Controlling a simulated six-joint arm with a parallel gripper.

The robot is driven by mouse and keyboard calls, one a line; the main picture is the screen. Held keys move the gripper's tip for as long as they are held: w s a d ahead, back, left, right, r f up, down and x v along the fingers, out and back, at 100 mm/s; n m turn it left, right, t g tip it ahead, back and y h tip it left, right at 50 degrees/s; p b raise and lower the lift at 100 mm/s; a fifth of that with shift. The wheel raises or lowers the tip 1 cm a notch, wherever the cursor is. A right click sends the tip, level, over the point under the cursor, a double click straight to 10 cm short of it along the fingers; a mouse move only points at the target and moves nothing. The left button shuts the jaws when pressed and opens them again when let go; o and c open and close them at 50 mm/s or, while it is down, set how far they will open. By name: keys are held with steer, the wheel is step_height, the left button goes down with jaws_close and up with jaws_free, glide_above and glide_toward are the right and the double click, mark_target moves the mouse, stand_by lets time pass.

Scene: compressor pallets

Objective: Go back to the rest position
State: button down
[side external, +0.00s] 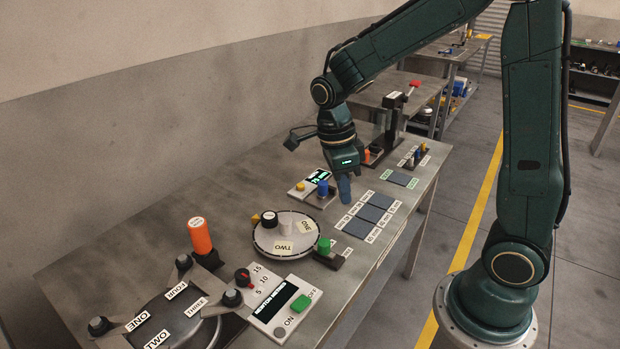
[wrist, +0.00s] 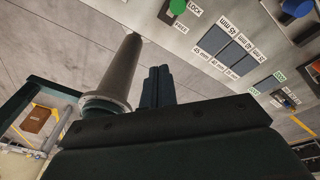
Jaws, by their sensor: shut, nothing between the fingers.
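My gripper (side external: 344,188) hangs from my bent arm, pointing down over the middle of the workbench (side external: 150,238). Its fingers are together and empty. In the side view they overlap the right edge of a small display box (side external: 316,178) with a blue knob (side external: 323,187); I cannot tell the exact height above the bench. In the wrist view the closed fingers (wrist: 157,85) stand up from the dark gripper body, with nothing between them. No marker for a rest position shows.
Dark labelled plates (side external: 375,213) lie right of the gripper. A round turntable (side external: 285,256) and a green knob (side external: 324,245) are nearer the camera. An orange handle (side external: 200,237) stands left; a red-tipped lever (side external: 414,84) is behind. The space above the bench front is clear.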

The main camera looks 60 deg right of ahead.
steer(key=s+a+r+n+t, duration=0.1)
steer(key=s+r+n+t, duration=0.2)
steer(key=n, duration=1)
steer(key=s+a+r+n+t, duration=0.2)
steer(key=s+r+n+t, duration=0.2)
steer(key=s+r+n, duration=0.5)
steer(key=s+n, duration=0.1)
steer(key=n, duration=0.4)
steer(key=shift+t+y, duration=0.3)
